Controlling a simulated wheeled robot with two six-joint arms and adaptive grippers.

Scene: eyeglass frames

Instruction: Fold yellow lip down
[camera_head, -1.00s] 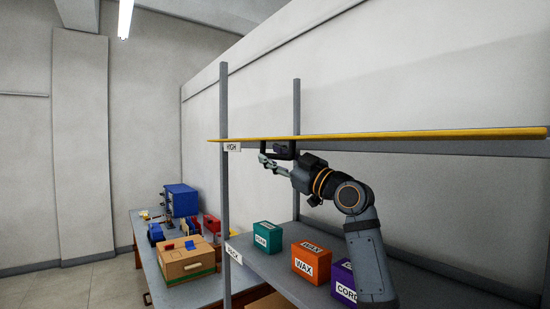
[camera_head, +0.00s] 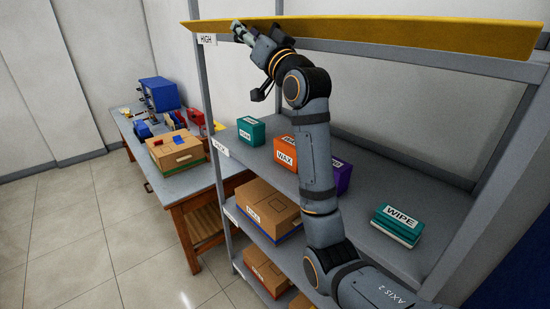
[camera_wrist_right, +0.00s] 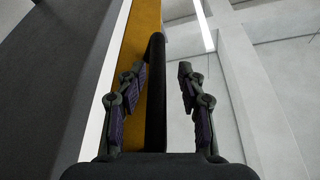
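The yellow lip (camera_head: 400,33) is a long strip along the front edge of the top shelf, by the HIGH label (camera_head: 207,40). Its broad face shows in the head view. In the right wrist view the lip (camera_wrist_right: 143,22) runs lengthwise behind the fingers. My right gripper (camera_head: 242,32) is at the left part of the lip, just below it. In the wrist view the right gripper (camera_wrist_right: 161,74) is open, with a dark bar (camera_wrist_right: 156,95) between its fingers. I cannot tell whether the fingers touch it. My left gripper is not in view.
Teal (camera_head: 251,131), orange (camera_head: 286,150) and purple (camera_head: 343,176) boxes and a teal WIPE stack (camera_head: 398,222) stand on the shelf below. Cardboard boxes (camera_head: 268,207) sit lower. A shelf post (camera_head: 213,110) rises left of my arm. A worktable (camera_head: 195,181) stands at left.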

